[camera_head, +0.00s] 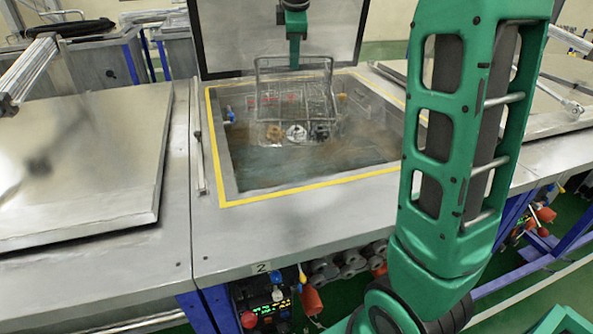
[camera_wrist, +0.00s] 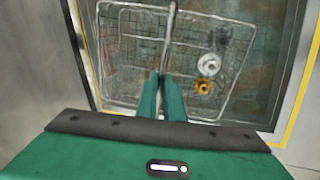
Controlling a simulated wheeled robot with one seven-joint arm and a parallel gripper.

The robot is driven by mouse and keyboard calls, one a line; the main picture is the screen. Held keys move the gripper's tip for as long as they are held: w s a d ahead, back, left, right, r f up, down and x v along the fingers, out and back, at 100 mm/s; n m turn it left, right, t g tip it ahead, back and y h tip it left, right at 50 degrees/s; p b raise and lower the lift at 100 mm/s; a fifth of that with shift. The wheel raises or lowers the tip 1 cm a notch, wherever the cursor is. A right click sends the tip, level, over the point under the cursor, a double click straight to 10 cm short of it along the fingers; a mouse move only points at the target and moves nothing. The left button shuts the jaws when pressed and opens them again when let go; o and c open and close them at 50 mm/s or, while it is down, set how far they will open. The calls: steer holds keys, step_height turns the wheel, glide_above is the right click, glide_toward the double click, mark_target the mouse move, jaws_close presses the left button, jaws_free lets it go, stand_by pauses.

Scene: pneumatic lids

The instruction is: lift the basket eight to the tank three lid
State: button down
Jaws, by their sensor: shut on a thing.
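A wire basket (camera_head: 293,105) hangs from my gripper (camera_head: 294,52) over the open tank with the label 2. It also shows in the wrist view (camera_wrist: 125,60), tilted in the picture. My gripper is shut on its top bar, with the green fingertips (camera_wrist: 162,82) together there. The basket holds a white ring part (camera_wrist: 208,65), a brass-coloured part (camera_wrist: 205,87) and a dark part. I cannot tell whether its bottom touches the liquid. No basket number is readable. A flat metal lid (camera_head: 545,95) lies to the right, partly hidden by my arm; its number is not visible.
The tank's raised lid (camera_head: 230,40) stands upright behind the basket. Yellow tape (camera_head: 300,190) edges the opening. A closed lid (camera_head: 85,160) with a strut lies to the left. Hoses and a control box (camera_head: 265,300) are below the front edge.

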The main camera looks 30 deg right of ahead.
steer(key=shift+r, duration=2)
stand_by(3.1)
